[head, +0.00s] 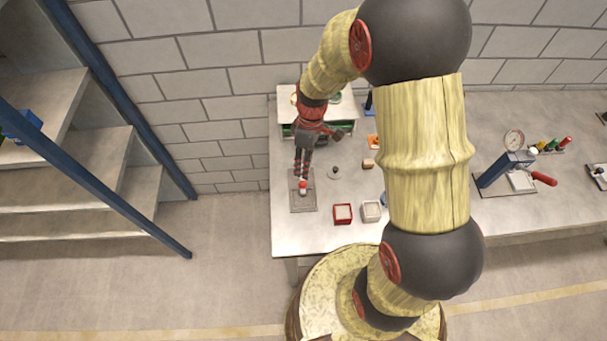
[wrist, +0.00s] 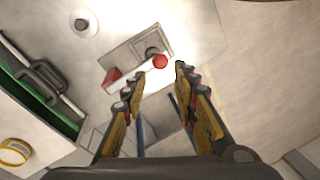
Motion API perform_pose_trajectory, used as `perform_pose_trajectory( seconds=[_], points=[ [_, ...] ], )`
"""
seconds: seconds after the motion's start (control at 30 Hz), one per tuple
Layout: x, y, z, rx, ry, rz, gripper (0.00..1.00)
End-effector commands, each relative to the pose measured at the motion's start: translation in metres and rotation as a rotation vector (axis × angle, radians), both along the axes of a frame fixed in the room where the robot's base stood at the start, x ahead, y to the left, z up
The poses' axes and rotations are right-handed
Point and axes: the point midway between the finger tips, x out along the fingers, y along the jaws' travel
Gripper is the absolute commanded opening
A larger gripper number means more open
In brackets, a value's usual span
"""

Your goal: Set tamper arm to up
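A small device with a grey base plate (head: 311,204) and a red knob (head: 303,188) sits near the left end of the bench; I take it for the tamper. In the wrist view its red ball (wrist: 160,62) stands above a grey plate (wrist: 126,56), beside a dark round part. A red piece (wrist: 111,77) lies at the plate's left end. I cannot tell the arm's exact angle. My gripper (head: 304,176) points down over the device. In the wrist view my gripper (wrist: 158,82) is open, with the red ball just beyond the gap between its fingertips and nothing held.
A red-rimmed box (head: 343,214) and a white box (head: 371,211) stand right of the device. A cabinet with a dark handle (wrist: 42,83) and a round knob (wrist: 82,25) are nearby. A gauge device (head: 507,165) with a red handle stands far right.

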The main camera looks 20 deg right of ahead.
Motion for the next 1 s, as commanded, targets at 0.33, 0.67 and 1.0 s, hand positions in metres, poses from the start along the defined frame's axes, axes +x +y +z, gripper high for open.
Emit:
perform_pose_trajectory(
  seconds=[0.33,0.67,1.0],
  points=[
    [-0.008,0.007,-0.050,0.000,0.004,0.001,0.29],
    [-0.011,0.010,-0.073,-0.001,0.000,0.001,0.29],
    [-0.011,0.010,-0.073,-0.001,0.000,0.000,0.22]
  ],
)
